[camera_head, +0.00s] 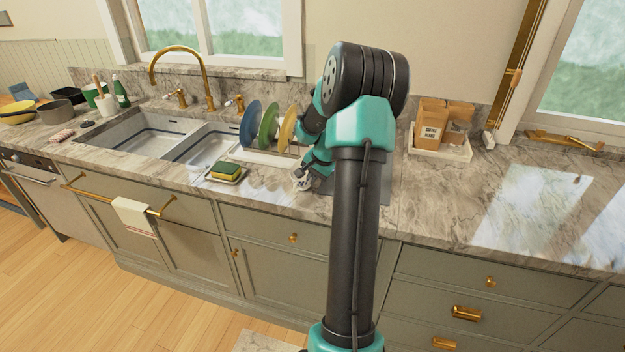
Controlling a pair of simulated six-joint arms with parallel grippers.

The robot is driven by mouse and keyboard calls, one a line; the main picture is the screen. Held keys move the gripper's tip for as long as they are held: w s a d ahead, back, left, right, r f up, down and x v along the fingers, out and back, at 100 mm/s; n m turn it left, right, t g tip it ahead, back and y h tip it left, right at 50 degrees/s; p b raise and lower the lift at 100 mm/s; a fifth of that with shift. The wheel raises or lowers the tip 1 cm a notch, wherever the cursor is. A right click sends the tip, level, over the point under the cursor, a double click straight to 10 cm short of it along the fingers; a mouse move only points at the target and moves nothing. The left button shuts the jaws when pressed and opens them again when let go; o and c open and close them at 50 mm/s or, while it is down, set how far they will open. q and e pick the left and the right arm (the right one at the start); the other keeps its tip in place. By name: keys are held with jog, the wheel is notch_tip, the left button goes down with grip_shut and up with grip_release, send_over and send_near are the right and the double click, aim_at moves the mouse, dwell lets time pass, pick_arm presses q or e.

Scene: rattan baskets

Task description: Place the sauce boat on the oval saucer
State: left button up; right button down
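My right arm crosses the middle of the view and reaches to the counter. Its gripper (302,181) is low over the counter, near the front edge, just right of the sponge dish. A small pale shape shows at the fingertips. It is too small to tell whether this is part of the gripper or the sauce boat. I cannot clearly make out the sauce boat or the oval saucer; my arm hides part of the counter. Whether the fingers are open or shut does not show. My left gripper is not in view.
A rack with blue (250,125), green (269,126) and yellow (288,128) plates stands behind the gripper. A sponge (226,171) lies to its left, by the sink (203,147). The right counter (500,200) is clear.

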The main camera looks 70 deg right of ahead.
jog(key=shift+f, duration=0.25)
jog(key=shift+f, duration=0.1)
jog(key=c, duration=1.8)
grip_release()
jog(key=o, duration=0.5)
jog(key=shift+c, duration=0.2)
jog(key=v, duration=1.2)
